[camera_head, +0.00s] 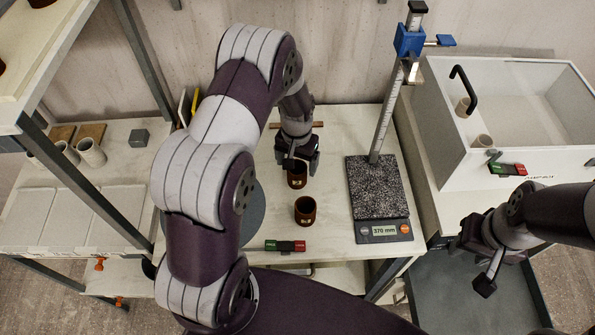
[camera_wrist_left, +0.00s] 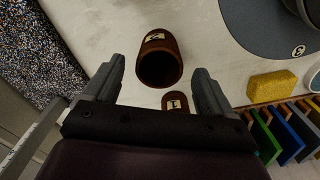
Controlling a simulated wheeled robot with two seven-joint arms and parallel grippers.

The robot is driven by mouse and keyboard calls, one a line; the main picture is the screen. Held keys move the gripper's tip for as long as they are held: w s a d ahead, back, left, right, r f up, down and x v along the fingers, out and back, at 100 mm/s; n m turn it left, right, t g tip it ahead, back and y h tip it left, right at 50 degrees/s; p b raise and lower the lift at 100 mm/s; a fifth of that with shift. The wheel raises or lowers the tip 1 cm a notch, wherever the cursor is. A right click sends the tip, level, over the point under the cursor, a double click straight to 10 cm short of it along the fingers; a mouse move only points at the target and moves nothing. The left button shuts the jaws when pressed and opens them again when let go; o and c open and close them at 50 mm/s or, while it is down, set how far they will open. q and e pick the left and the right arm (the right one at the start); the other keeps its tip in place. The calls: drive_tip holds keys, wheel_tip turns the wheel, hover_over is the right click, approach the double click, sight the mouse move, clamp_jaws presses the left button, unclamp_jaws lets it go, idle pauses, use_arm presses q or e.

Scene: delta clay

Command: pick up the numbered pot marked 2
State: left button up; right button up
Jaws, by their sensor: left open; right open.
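Two dark brown pots with pale labels stand upright on the white bench. The nearer pot (camera_head: 305,211) shows in the left wrist view (camera_wrist_left: 160,66), with a label that looks like a 2. The farther pot (camera_head: 297,175) has a label reading 1 in the left wrist view (camera_wrist_left: 175,103), where the gripper body partly hides it. My left gripper (camera_head: 299,158) is open and empty, at the farther pot in the head view; its fingers (camera_wrist_left: 157,84) spread either side of that pot in the wrist view. Contact cannot be told. My right gripper (camera_head: 484,268) is open and empty, at the right.
A height gauge with a speckled stone base (camera_head: 378,188) stands right of the pots. A grey disc (camera_head: 256,217) lies left, partly behind my left arm. A red-green block (camera_head: 285,246) lies in front. A white-walled box (camera_head: 500,115) stands far right.

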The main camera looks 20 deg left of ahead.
sight(296, 173)
use_arm(q)
drive_tip(key=shift+f, duration=0.4)
wheel_tip(296, 173, down, 4)
drive_tip(key=shift+f+p, duration=0.2)
drive_tip(key=shift+p, duration=0.8)
drive_tip(key=shift+f, duration=0.4)
drive_tip(key=c, duration=1.1)
